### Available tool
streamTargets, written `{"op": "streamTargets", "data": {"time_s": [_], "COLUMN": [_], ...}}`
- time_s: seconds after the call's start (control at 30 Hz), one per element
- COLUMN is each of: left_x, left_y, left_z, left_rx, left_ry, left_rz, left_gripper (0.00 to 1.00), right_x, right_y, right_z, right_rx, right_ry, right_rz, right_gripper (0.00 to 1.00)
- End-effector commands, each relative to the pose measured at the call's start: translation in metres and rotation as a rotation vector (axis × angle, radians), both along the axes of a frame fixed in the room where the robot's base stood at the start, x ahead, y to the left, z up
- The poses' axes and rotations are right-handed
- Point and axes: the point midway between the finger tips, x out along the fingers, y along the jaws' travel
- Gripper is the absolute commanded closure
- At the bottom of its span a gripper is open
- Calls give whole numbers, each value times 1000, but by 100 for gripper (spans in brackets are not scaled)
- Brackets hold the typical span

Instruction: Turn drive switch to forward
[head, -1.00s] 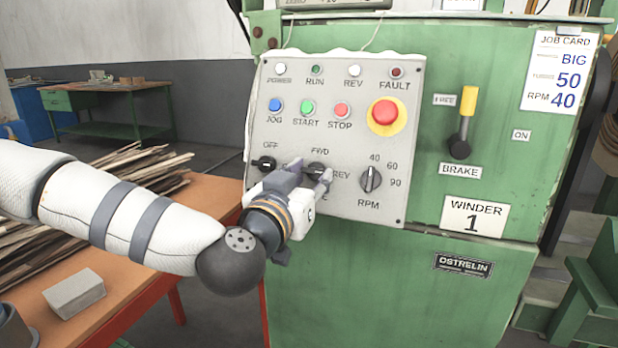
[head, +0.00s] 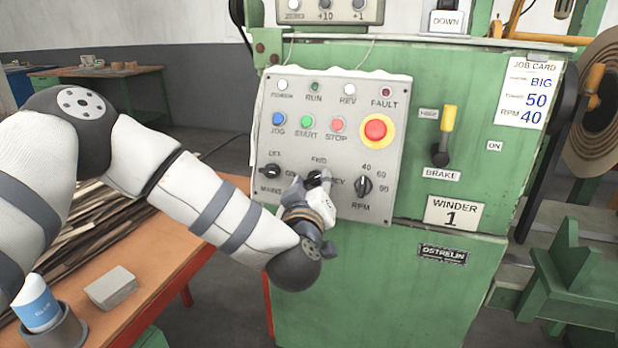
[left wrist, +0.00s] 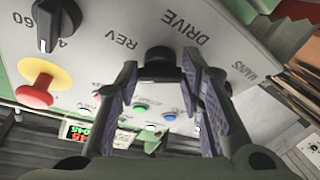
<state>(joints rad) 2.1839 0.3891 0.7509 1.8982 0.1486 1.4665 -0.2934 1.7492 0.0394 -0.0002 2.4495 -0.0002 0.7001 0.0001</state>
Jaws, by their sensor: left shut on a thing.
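The drive switch (head: 317,178) is a black rotary knob on the grey control panel (head: 345,115), with FWD above it and REV to its right. My left gripper (head: 311,185) reaches up to it from below and is shut on the knob. In the left wrist view the fingers (left wrist: 160,78) stand on either side of the black knob (left wrist: 160,58), beside the DRIVE and REV lettering. The fingers partly cover the knob, so I cannot tell clearly which way it points. My right gripper is not in view.
An OFF/mains knob (head: 271,171) is left of the drive switch and an RPM knob (head: 364,185) right of it. The red emergency button (head: 376,130) and yellow-handled brake lever (head: 446,130) are above right. An orange table (head: 150,268) stands at left.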

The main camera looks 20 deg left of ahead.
Motion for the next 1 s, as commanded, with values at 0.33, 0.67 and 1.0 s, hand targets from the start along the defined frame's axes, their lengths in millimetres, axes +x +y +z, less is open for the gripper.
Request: {"op": "streamTargets", "data": {"time_s": [0.33, 0.67, 1.0], "left_x": [1, 2, 3], "left_y": [-3, -5, -6], "left_z": [10, 10, 9], "left_rx": [-304, -586, -803], "left_ry": [0, 14, 25], "left_rz": [120, 233, 321], "left_gripper": [93, 93, 93], "right_x": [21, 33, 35], "right_y": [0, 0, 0], "right_z": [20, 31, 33], "right_rx": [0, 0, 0], "right_ry": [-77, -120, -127], "right_rz": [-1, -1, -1], "right_gripper": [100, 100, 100]}}
